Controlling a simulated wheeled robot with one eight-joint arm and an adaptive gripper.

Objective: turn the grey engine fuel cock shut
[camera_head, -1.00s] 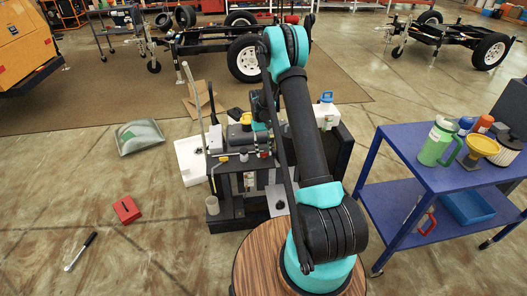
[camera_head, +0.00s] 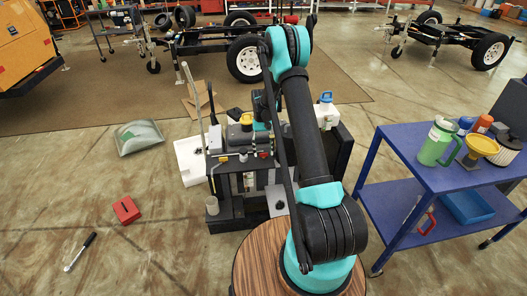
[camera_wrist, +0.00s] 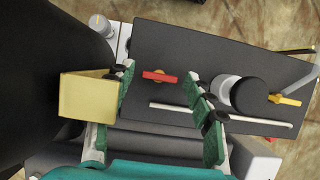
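My gripper (camera_wrist: 160,80) is open in the wrist view, its green-padded fingers well apart and nothing between the pads. A pale grey round knob (camera_wrist: 101,25) sits at the upper left, beyond the left finger. I cannot tell whether it is the grey engine fuel cock. A yellow lever (camera_wrist: 286,99) is at the right. In the head view my arm partly hides the dark engine unit (camera_head: 232,205).
A yellow block (camera_wrist: 87,96) is close to the left finger, and a black-capped white cylinder (camera_wrist: 240,94) is right of the right finger. A thin pale rod (camera_wrist: 220,114) crosses the panel. A blue cart (camera_head: 400,150) stands right of my arm.

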